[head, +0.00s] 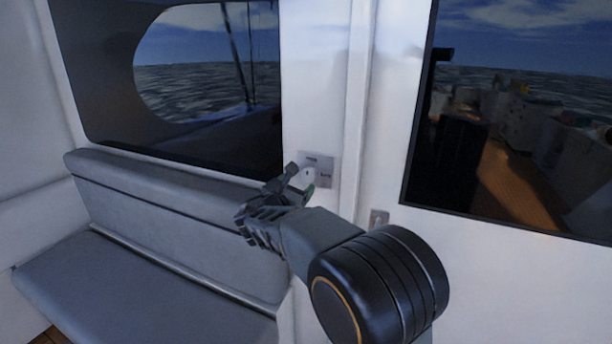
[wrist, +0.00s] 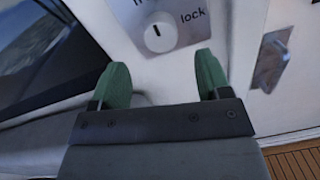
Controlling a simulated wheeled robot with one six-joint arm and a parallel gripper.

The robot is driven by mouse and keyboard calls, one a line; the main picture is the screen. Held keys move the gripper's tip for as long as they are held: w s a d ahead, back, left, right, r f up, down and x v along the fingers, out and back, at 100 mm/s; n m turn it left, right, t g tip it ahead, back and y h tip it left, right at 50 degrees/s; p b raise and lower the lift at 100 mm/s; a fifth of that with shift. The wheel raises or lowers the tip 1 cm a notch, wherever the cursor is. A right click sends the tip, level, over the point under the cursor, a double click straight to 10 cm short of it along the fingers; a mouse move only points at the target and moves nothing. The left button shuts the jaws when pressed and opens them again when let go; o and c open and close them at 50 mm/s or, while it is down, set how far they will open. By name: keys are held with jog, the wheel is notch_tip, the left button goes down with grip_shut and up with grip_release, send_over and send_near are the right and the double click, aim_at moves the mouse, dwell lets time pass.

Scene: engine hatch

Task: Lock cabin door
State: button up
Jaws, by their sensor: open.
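The lock plate (head: 325,170) is a grey metal panel on the white wall beside the cabin door. In the wrist view the plate (wrist: 185,14) carries a round white knob (wrist: 160,32) with a dark slot, and the word "lock" to its right. More lettering above the knob is cut off. My gripper (wrist: 162,80) is open, with green fingertips apart and nothing between them. The knob lies beyond the fingertips, between them in the picture. In the head view my gripper (head: 298,182) is at the plate's left side and partly covers it. Contact cannot be told.
A metal door handle (wrist: 270,62) is to the right of the plate; it also shows in the head view (head: 378,218), close to my arm. A grey cushioned bench (head: 160,280) stands below the left window (head: 205,65). The door window (head: 520,130) is at right.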

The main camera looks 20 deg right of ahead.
aim_at(307, 177)
jog(key=shift+p+x, duration=0.5)
jog(key=shift+x, duration=2.5)
jog(key=c, duration=0.9)
